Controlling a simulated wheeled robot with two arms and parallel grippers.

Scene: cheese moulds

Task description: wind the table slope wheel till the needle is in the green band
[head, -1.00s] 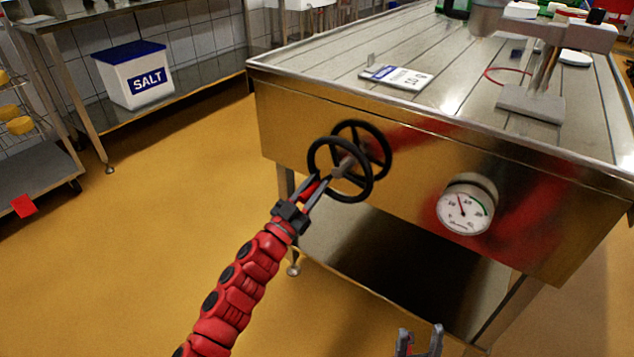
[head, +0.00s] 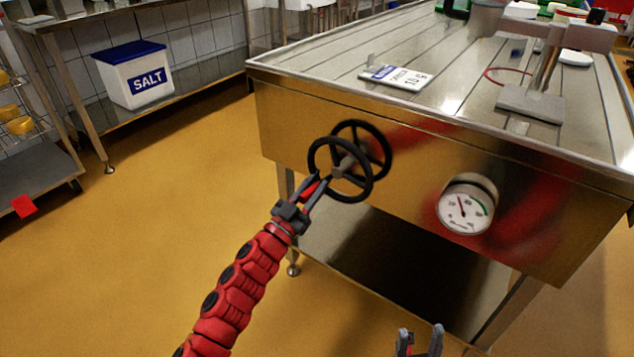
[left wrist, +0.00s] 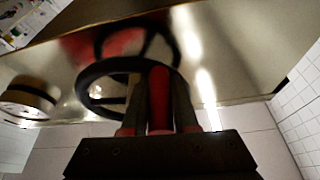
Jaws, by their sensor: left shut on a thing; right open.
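The black slope wheel (head: 342,168) stands on the shiny front panel of the steel table, with its dark reflection behind it. My left gripper (head: 318,186) is shut on the wheel's red handle at the lower left of the rim. In the left wrist view the red handle (left wrist: 160,100) lies between the fingers, with the wheel rim (left wrist: 98,70) behind. The round white gauge (head: 465,207) is to the right on the same panel. Its red needle points up and slightly left, outside the green band at the dial's right. My right gripper (head: 420,342) is open and empty at the bottom edge.
The grooved table top (head: 455,75) bears a printed card (head: 396,77) and a grey stand (head: 532,103). A salt bin (head: 134,76) sits on a low shelf at the left.

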